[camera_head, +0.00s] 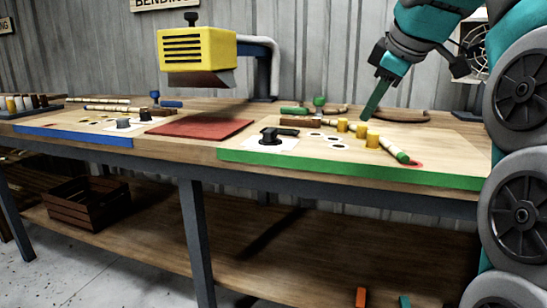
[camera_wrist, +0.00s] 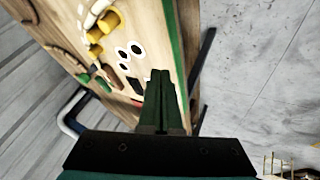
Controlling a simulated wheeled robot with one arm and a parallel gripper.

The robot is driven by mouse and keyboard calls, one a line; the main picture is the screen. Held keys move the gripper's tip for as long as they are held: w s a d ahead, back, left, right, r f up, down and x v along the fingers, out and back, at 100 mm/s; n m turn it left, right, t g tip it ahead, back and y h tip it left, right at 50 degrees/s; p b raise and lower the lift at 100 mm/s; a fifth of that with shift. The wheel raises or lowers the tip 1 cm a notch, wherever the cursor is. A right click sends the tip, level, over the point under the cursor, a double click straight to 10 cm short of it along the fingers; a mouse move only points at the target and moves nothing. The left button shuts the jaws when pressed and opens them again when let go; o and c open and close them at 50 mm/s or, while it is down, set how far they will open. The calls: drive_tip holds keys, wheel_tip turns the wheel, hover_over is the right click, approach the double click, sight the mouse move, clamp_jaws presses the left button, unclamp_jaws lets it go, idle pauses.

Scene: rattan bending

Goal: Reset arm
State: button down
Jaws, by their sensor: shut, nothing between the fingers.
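My gripper (camera_head: 368,117) is shut and empty. In the head view it hangs above the back right of the green-edged board (camera_head: 340,167), with its tips pointing down and left. In the wrist view the two green fingers of my gripper (camera_wrist: 159,72) lie side by side with nothing between them. Several yellow cylinders (camera_head: 373,140) stand on the board below and near the gripper, apart from it. A rattan rod with green ends (camera_head: 394,149) lies at the right of the board.
A yellow machine (camera_head: 197,50) on a grey bent arm overhangs a red mat (camera_head: 199,127). A blue-edged board (camera_head: 72,135) lies to the left. A black clamp-like piece (camera_head: 269,135) stands on the green board. A wooden crate (camera_head: 88,203) sits on the lower shelf.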

drive_tip(key=s+a+f+m+g, duration=0.25)
drive_tip(key=s+f, duration=0.35)
drive_tip(key=f, duration=0.5)
drive_tip(key=s+a+f+m+g, duration=0.1)
drive_tip(key=s+f+m+g, duration=0.25)
drive_tip(key=s+f, duration=0.55)
drive_tip(key=s+d+f+m+g+h+p, duration=0.1)
drive_tip(key=s+f+m, duration=0.4)
drive_tip(key=s+f, duration=1.2)
wheel_tip(320, 180, down, 3)
drive_tip(key=shift+s+f+m+g+h, duration=0.1)
drive_tip(key=shift+s+m+g+h, duration=0.2)
drive_tip(key=shift+g, duration=0.6)
